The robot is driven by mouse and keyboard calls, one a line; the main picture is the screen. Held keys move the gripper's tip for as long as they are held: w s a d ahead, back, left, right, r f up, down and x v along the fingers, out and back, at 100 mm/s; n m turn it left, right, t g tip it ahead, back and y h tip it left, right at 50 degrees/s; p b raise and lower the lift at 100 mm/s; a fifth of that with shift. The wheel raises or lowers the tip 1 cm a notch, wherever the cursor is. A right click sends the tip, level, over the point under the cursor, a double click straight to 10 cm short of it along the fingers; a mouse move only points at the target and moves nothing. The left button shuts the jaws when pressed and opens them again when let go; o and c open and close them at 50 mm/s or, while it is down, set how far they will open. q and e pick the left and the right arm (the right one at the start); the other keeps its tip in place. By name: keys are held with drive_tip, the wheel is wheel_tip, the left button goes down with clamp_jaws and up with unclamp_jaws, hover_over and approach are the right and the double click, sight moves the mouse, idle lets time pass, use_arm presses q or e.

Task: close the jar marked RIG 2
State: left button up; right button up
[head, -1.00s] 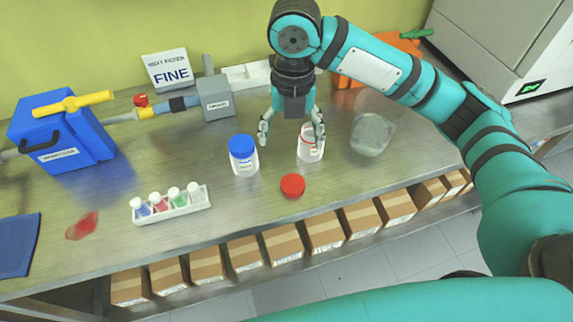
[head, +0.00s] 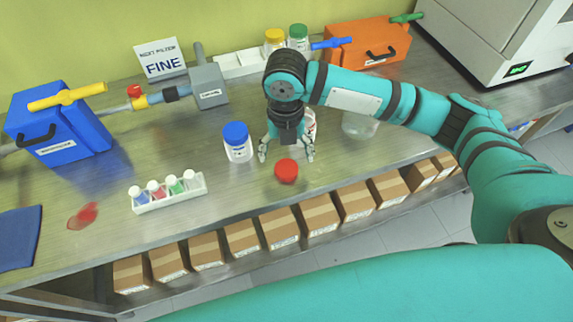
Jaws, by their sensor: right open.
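A red lid (head: 286,170) lies on the bench near its front edge. My right gripper (head: 286,157) is open, pointing down, with its fingers either side of the lid's far side; it holds nothing. An open white jar (head: 310,124) stands just behind the gripper and is partly hidden by it. A white jar with a blue lid (head: 237,143) stands to the left of the gripper. The RIG 2 marking cannot be read on either jar. My left gripper is not in view.
A glass beaker (head: 360,124) stands right of the open jar. A white rack (head: 168,193) of small vials is at left, near a red patch (head: 83,215). A blue box (head: 58,130), grey box (head: 209,85) and orange box (head: 368,45) stand farther back.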

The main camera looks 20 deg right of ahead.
sight(286, 167)
drive_tip(key=shift+f, duration=1.1)
drive_tip(key=f, duration=0.1)
drive_tip(key=f+p, duration=0.1)
drive_tip(key=f, duration=0.1)
drive_tip(key=shift+w+d+f+p, duration=0.2)
drive_tip(key=shift+w+f+p, duration=0.1)
drive_tip(key=shift+w+p, duration=0.1)
drive_tip(key=shift+f, duration=0.5)
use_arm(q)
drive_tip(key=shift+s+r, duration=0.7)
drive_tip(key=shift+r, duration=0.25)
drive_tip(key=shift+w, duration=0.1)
use_arm(e)
drive_tip(key=c, duration=0.9)
